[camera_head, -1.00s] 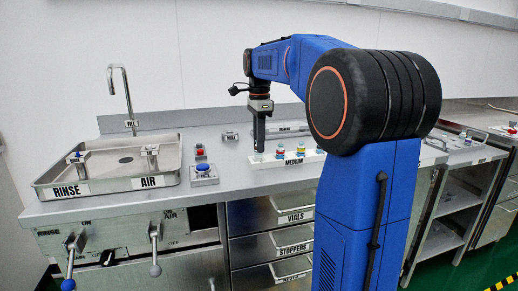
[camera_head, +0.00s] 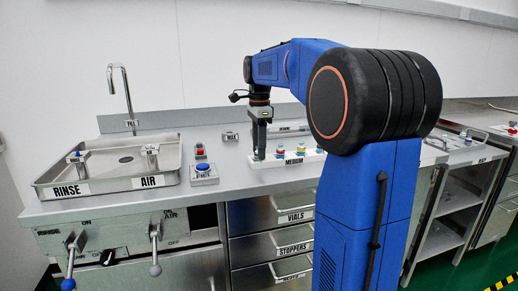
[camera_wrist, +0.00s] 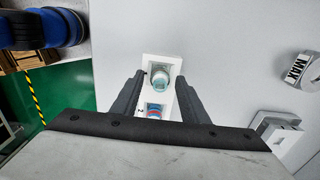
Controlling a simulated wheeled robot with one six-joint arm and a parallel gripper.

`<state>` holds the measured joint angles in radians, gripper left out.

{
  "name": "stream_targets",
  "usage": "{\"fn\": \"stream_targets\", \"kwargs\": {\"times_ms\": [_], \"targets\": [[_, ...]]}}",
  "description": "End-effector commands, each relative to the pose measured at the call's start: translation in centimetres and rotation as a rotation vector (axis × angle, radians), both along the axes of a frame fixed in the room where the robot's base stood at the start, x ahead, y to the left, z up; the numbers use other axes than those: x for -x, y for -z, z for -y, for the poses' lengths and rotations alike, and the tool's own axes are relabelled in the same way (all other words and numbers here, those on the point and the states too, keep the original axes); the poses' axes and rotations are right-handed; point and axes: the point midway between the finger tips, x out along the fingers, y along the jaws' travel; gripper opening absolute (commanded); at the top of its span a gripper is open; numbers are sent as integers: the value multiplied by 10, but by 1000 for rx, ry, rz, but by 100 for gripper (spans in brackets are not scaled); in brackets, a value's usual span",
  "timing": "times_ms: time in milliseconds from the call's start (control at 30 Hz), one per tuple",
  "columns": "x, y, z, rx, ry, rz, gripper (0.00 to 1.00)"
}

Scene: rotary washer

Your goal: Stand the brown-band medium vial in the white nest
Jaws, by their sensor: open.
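A white rack marked MEDIUM (camera_head: 290,163) stands on the steel counter and holds several small vials with coloured bands. My gripper (camera_head: 259,156) points straight down at the rack's left end. In the wrist view my gripper (camera_wrist: 160,82) is open, its fingers on either side of a pale, clear-topped vial (camera_wrist: 160,77) in the rack. Another vial with blue and red colouring (camera_wrist: 154,111) sits closer to the gripper's base. No brown band can be made out on any vial. I cannot pick out the white nest with certainty.
A steel basin marked RINSE and AIR (camera_head: 65,191) is on the left. A panel with a blue button (camera_head: 203,170) stands between basin and rack. A small block marked MAX (camera_wrist: 298,70) lies to the right in the wrist view.

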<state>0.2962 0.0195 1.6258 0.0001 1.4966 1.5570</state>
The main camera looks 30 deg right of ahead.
Motion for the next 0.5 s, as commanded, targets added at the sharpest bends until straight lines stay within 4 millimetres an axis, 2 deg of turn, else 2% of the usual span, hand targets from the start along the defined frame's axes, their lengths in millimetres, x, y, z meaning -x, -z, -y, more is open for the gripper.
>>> {"fn": "stream_targets", "kwargs": {"times_ms": [167, 500], "targets": [[-1, -20, 0, 1, 0, 3, 40], [-1, -85, 0, 1, 0, 3, 40]]}}
